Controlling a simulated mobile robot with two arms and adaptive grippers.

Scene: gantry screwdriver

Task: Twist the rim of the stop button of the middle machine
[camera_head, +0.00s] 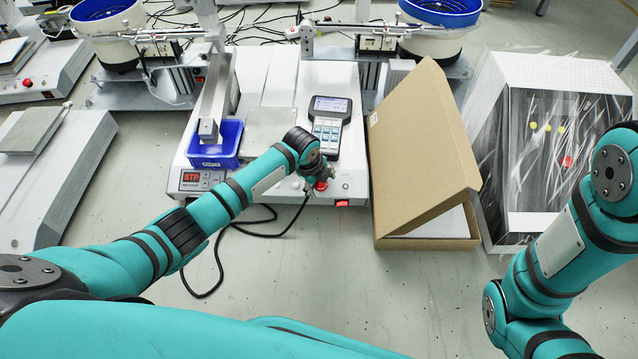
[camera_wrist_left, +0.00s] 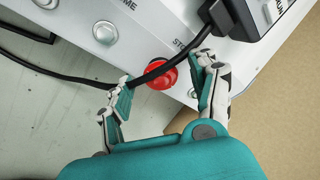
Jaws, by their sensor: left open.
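The middle machine (camera_head: 352,185) is a white box with a handheld keypad controller (camera_head: 329,125) on it. Its red round stop button (camera_head: 321,186) is on the front and is partly hidden by my left gripper (camera_head: 314,177) in the head view. In the left wrist view the red button (camera_wrist_left: 163,77) shows between the open fingers of the left gripper (camera_wrist_left: 163,76). The right finger is close beside the button, the left finger farther off. Whether either touches its rim, I cannot tell. A black cable (camera_wrist_left: 78,76) crosses in front of the button. My right gripper is not in view.
A blue bin (camera_head: 217,147) sits on the machine's left. An open cardboard box (camera_head: 420,150) stands close on its right, with a plastic-wrapped machine (camera_head: 548,150) beyond. Another machine (camera_head: 55,170) is at left. The floor in front is clear except for the black cable.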

